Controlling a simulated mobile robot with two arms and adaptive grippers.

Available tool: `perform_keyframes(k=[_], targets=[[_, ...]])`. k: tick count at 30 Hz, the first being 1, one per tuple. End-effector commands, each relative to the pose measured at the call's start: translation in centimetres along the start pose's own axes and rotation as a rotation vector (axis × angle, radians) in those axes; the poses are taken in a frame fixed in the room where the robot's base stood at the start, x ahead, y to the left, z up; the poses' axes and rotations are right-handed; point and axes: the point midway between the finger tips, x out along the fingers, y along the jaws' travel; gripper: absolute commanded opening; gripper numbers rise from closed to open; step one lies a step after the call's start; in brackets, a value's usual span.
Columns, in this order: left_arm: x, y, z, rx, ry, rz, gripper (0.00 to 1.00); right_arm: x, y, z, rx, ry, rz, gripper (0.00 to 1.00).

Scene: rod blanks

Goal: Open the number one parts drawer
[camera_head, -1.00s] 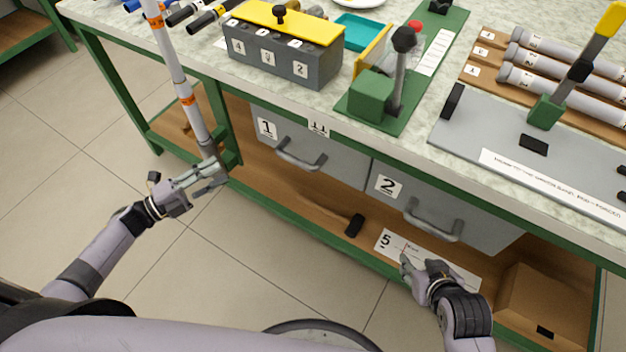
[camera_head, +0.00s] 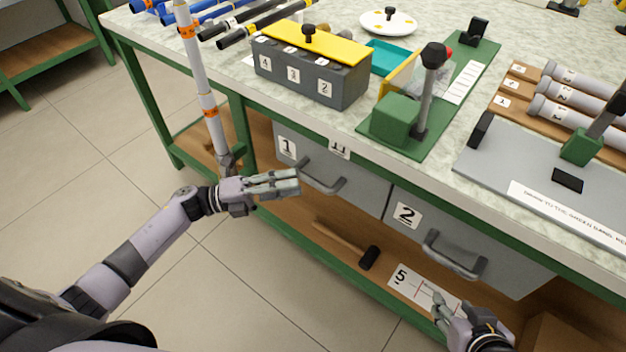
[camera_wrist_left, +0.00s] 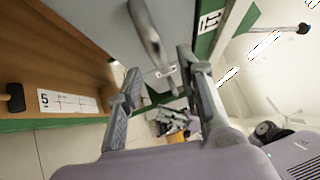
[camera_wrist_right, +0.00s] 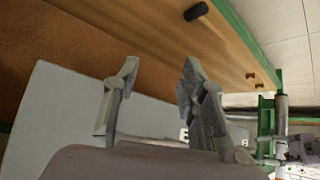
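The number one drawer (camera_head: 352,188) is a grey front under the bench top, marked with a "1" label (camera_head: 287,147), and looks closed. Its curved grey handle (camera_head: 322,180) also shows in the left wrist view (camera_wrist_left: 148,35), ahead of the fingertips and roughly between their lines. My left gripper (camera_head: 297,183) is open and empty, just left of the handle and apparently short of it; its spread fingers show in the left wrist view (camera_wrist_left: 158,75). My right gripper (camera_head: 440,308) is open and empty, low by the shelf's "5" label, as the right wrist view (camera_wrist_right: 157,75) shows.
Drawer two (camera_head: 490,262) with its own handle (camera_head: 452,258) is to the right. A white-and-orange pole (camera_head: 205,95) stands left of drawer one, close to my left wrist. A black-headed mallet (camera_head: 369,257) lies on the lower shelf (camera_head: 310,225). Fixtures crowd the bench top (camera_head: 225,75).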

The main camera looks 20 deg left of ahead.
Motion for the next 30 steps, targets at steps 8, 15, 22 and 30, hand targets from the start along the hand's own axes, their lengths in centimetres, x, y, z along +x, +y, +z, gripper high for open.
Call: perform_keyframes(k=[8, 15, 22, 30], targets=[[4.6, 0.0, 0.0, 0.0, 0.0, -0.002, 0.35, 0.1, -0.1, -0.3, 0.0, 0.017, -0.001, 0.38], [5.8, 0.0, 0.0, -0.001, 0.0, 0.0, 0.35, 0.1, -0.1, -0.6, -0.001, 0.029, -0.002, 0.38], [5.7, 0.0, 0.0, -0.002, -0.001, 0.0, 0.33, 0.1, -0.1, -0.6, -0.001, 0.032, -0.002, 0.38], [5.7, 0.0, 0.0, -0.002, -0.001, 0.0, 0.15, 0.1, -0.1, -0.7, -0.001, 0.032, -0.002, 0.38]])
